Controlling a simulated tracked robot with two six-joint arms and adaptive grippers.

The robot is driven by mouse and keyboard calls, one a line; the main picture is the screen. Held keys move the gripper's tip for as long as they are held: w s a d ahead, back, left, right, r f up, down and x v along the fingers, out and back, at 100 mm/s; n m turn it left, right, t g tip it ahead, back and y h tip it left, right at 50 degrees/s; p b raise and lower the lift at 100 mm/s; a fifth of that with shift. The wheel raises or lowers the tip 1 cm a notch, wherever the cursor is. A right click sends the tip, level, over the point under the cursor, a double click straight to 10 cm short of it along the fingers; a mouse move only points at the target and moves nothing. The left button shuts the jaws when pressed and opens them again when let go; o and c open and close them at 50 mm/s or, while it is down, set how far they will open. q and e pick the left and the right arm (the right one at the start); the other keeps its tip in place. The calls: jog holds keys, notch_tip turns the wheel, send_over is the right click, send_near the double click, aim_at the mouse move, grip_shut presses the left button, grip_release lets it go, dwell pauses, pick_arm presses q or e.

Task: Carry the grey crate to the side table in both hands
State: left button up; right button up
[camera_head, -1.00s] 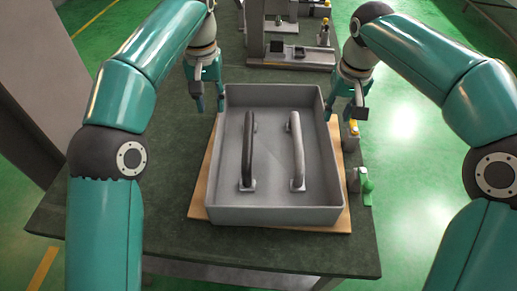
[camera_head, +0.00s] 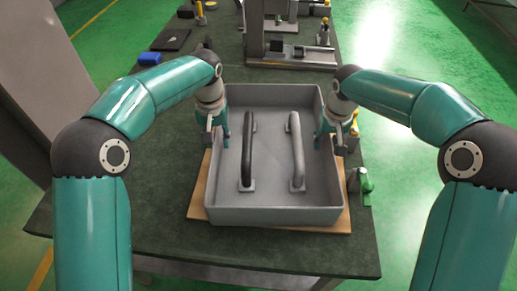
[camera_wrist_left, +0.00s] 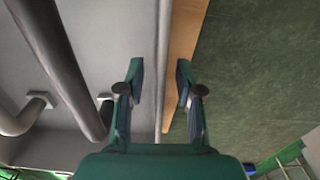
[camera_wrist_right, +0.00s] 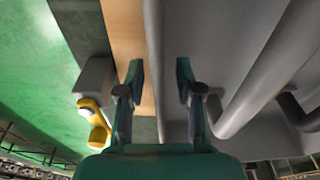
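The grey crate (camera_head: 270,215) is a shallow open box standing on a wooden board on the dark table. My left gripper (camera_head: 217,143) is open over its left wall, one finger inside and one outside. In the left wrist view the wall's rim (camera_wrist_left: 162,90) runs between the spread fingers (camera_wrist_left: 159,75). My right gripper (camera_head: 337,143) is open over the right wall. In the right wrist view the rim (camera_wrist_right: 154,50) passes between its fingers (camera_wrist_right: 160,75). Whether any finger touches the wall I cannot tell. I cannot pick out the side table with certainty.
A dark curved bar (camera_head: 247,150) and a lighter one (camera_head: 296,150) lie inside the crate. A grey machine stand (camera_head: 290,55) is behind the crate. A blue item (camera_head: 149,58) lies at back left.

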pick_arm(q)
grip_shut()
pick_arm(e)
grip_shut()
